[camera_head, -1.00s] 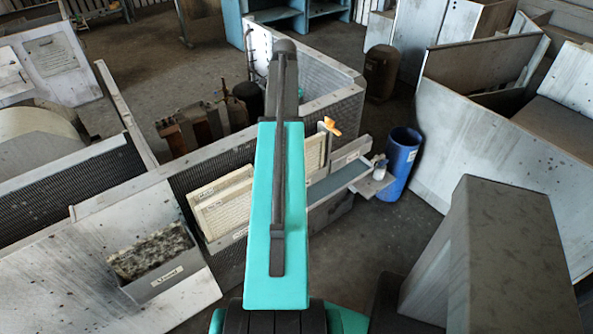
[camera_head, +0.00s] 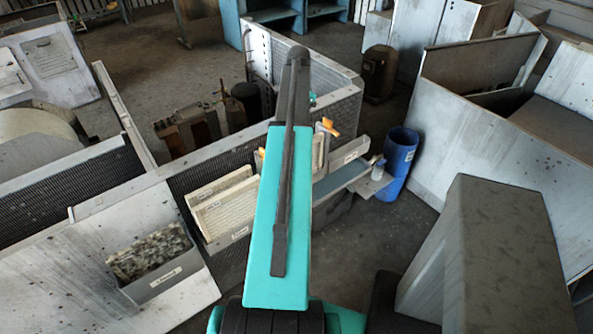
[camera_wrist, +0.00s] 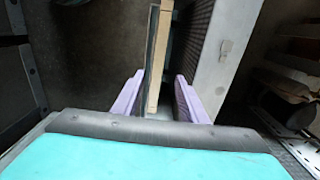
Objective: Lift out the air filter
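The air filter, a cream panel (camera_head: 318,152), stands in the housing slot, largely hidden behind my arm in the head view. An orange latch (camera_head: 327,127) shows at its right top and another (camera_head: 260,153) at its left. In the wrist view a thin tan panel edge (camera_wrist: 155,60), likely this filter, runs upright with a dark strip along its left. My gripper (camera_wrist: 160,76) has its two purple fingers apart, one on each side of the panel's line. I see gaps beside the fingers; depth along the panel is unclear. The head view hides the fingers.
Cream filters (camera_head: 225,207) stand in a labelled rack at left. A labelled grey bin (camera_head: 168,283) with dirty material sits at lower left. A shelf (camera_head: 342,178) with a bottle (camera_head: 379,168) lies at right, beside a blue barrel (camera_head: 400,160). Housing walls (camera_head: 340,88) rise behind.

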